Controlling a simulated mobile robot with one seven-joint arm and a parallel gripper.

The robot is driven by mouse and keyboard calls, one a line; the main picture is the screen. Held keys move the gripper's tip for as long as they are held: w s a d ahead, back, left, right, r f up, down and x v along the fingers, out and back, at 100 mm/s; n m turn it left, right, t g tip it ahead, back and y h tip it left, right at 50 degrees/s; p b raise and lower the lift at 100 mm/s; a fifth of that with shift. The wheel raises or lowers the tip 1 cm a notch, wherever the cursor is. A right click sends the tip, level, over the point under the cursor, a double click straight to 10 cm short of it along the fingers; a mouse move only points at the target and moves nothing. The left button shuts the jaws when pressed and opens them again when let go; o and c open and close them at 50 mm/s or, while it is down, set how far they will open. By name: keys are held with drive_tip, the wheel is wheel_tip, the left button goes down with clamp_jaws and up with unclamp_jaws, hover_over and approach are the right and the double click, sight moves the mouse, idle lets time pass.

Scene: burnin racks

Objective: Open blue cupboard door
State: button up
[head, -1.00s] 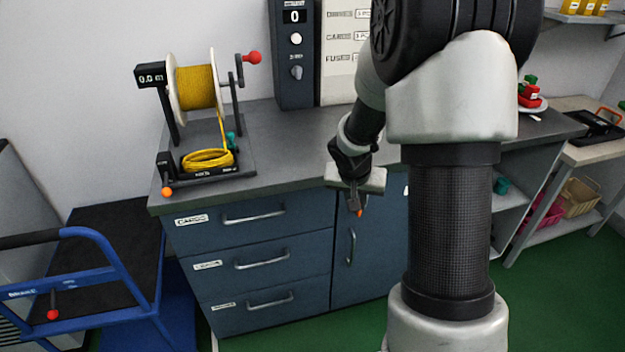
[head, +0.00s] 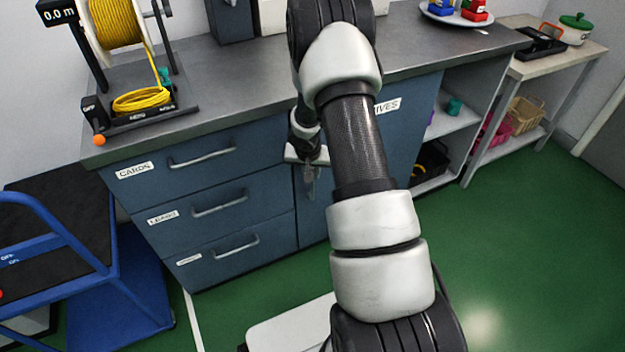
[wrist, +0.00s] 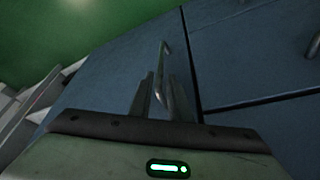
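The blue cupboard door (head: 402,140) is right of the drawers in the head view, partly hidden behind my arm. A label ending in "IVES" is at its top. The door (wrist: 125,65) also shows in the wrist view and looks shut, with a dark seam along its edge. Its upright metal bar handle (wrist: 164,62) rises between my fingers. My gripper (head: 310,190) is in front of the door's left side in the head view. In the wrist view my gripper (wrist: 163,85) has its fingers apart, one each side of the handle; contact cannot be told.
Three blue drawers (head: 215,205) with bar handles are left of the door. A blue cart (head: 95,260) stands at the left. Open shelves (head: 440,145) are to the right. The green floor (head: 520,240) at the right is clear. A cable reel (head: 110,30) stands on the counter.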

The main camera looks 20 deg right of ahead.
drive_tip(key=shift+b+x, duration=0.3)
drive_tip(key=shift+x, duration=2)
drive_tip(key=shift+r, duration=0.1)
drive_tip(key=shift+c, duration=0.3)
clamp_jaws()
